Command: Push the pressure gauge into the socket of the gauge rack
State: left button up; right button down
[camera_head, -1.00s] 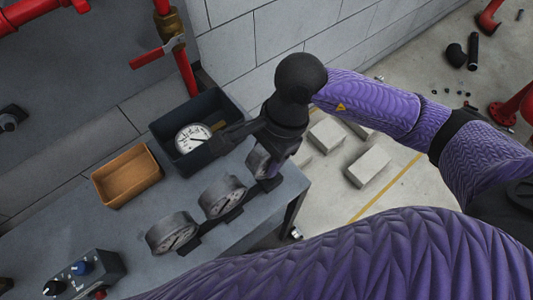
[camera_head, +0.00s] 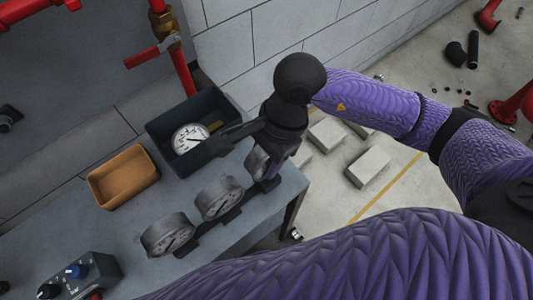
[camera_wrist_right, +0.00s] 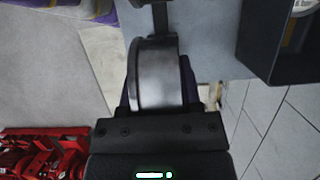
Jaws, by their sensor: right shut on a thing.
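The pressure gauge (camera_head: 257,163) is a round dark-cased dial at the right end of the gauge rack (camera_head: 212,240), in line with two other gauges. My right gripper (camera_head: 266,151) is shut on it from above and behind. My left gripper is not in view.
Two gauges (camera_head: 219,197) (camera_head: 168,235) stand in the rack on the grey table. A dark bin (camera_head: 168,125) with a white-faced gauge (camera_head: 190,138), an orange tray (camera_head: 122,178) and a control box (camera_head: 80,275) are near. A wall and red pipes stand behind.

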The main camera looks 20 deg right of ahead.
jog(key=shift+d+f+b, duration=0.25)
jog(key=shift+f+b, duration=0.35)
jog(key=shift+f, duration=0.5)
jog(key=shift+c, duration=1)
grip_release()
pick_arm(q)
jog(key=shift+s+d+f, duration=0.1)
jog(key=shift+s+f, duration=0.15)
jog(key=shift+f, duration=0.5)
pick_arm(e)
jog(key=p+v, duration=0.3)
jog(key=v, duration=0.7)
jog(key=shift+a+r, duration=0.1)
jog(key=shift+r, duration=0.35)
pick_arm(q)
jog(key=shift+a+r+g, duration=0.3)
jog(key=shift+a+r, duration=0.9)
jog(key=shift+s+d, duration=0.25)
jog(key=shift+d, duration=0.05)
